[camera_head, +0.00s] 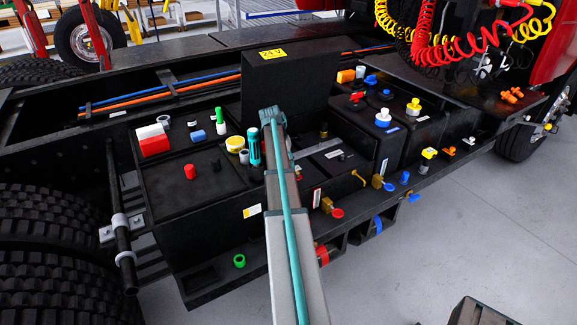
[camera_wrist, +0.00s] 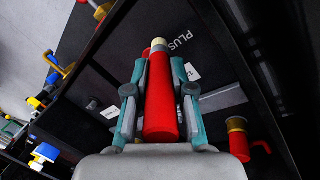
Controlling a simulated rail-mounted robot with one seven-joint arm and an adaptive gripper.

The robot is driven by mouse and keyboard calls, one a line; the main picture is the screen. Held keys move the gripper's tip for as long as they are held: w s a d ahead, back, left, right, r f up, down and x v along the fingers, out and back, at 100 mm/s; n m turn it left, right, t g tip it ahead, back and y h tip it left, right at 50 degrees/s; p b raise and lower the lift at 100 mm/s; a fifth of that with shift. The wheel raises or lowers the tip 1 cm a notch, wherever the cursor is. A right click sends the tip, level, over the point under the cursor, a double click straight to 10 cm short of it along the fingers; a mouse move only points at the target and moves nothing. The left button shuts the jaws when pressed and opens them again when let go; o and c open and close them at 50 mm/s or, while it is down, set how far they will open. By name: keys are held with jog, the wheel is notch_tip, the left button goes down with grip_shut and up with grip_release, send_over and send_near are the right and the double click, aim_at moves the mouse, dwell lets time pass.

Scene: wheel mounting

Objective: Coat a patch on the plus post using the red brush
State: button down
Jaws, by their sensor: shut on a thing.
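My gripper (camera_wrist: 158,68) is shut on the red brush (camera_wrist: 162,105), with a teal finger on each side of its red handle. The brush's pale tip (camera_wrist: 158,44) points away from the wrist, beside the white word PLUS on a dark surface. I cannot tell whether the tip touches anything. In the head view, my gripper (camera_head: 268,140) is over the black battery box (camera_head: 205,225), and the brush cannot be made out.
A black upright panel (camera_head: 290,85) with a yellow 24V label stands behind my gripper. Brass fittings (camera_head: 331,208) line the front edge.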

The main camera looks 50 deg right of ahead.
jog(key=shift+r+p, duration=1.2)
jog(key=shift+r, duration=1.55)
jog(key=shift+r+p, duration=0.75)
jog(key=shift+r, duration=0.75)
